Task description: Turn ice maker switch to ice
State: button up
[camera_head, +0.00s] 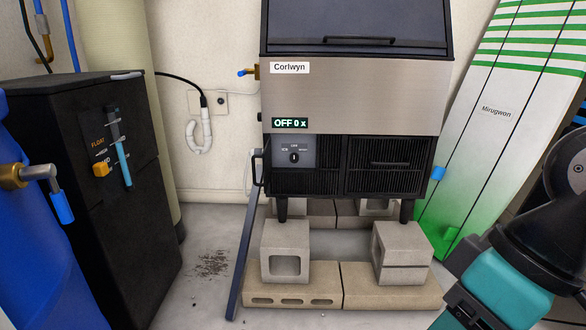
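The ice maker (350,97) has a black hood on top, a steel front labelled Corlwyn, and a black grille below. The switch (294,157) is a small round dark knob with a white mark, on a grey panel at the lower left of the front. The labels around it are too small to read for certain. My arm shows at the right edge as black and teal links. My gripper's fingers are not visible in this view, and no part of my arm touches the ice maker.
The ice maker stands on concrete blocks (290,286). A dark blue bar (244,235) leans at its left side. A black cabinet (110,250) and blue tank (40,250) stand left. A white and green board (490,120) leans right.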

aim_at(294, 156)
jog(key=z, duration=0.5)
jog(key=i, duration=0.85)
jog(key=u, duration=0.8)
jog(key=i, duration=0.3)
jog(key=u, duration=0.3)
